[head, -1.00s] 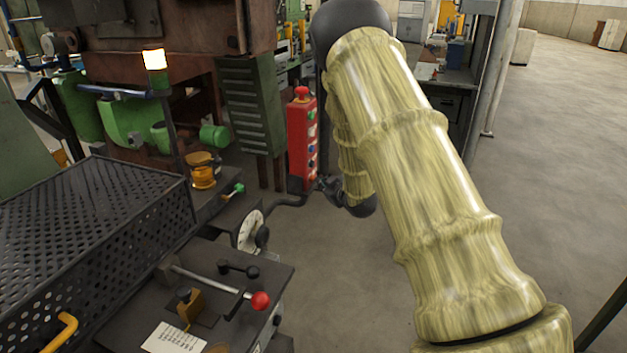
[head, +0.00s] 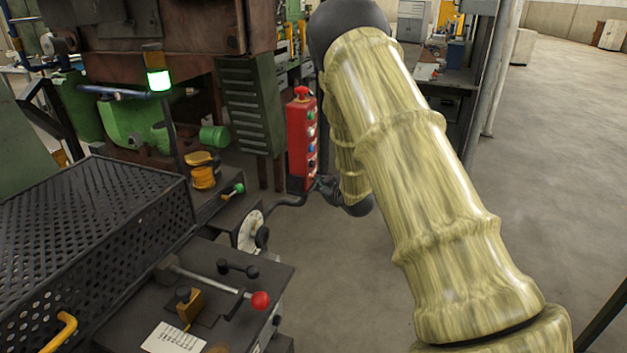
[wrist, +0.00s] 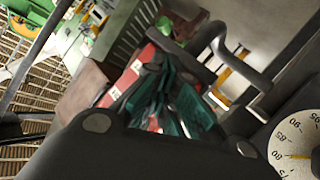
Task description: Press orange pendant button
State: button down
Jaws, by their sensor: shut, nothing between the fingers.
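The red pendant box (head: 300,145) hangs upright left of my arm in the head view, with a red knob on top and a column of small coloured buttons on its right face. Which button is the orange one is too small to tell. My gripper (head: 324,184) is at the lower right edge of the pendant, partly hidden behind my arm. In the wrist view, my gripper's teal fingers (wrist: 165,100) are shut and empty in front of the red pendant (wrist: 128,82). They cover much of its face, and I cannot tell whether they touch it.
A signal lamp (head: 158,80) glows green beside the furnace. A green drawer cabinet (head: 252,105) stands behind the pendant. A round dial (head: 250,230) and a bench with a red-knobbed lever (head: 260,301) are at the near left. The floor at the right is open.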

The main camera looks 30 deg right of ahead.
jog(key=shift+d, duration=0.1)
dwell(0.3)
jog(key=shift+s+d, duration=0.55)
jog(key=shift+s, duration=0.15)
jog(key=s+d, duration=0.3)
jog(key=shift+s+d, duration=0.1)
jog(key=shift+s, duration=0.3)
dwell(0.9)
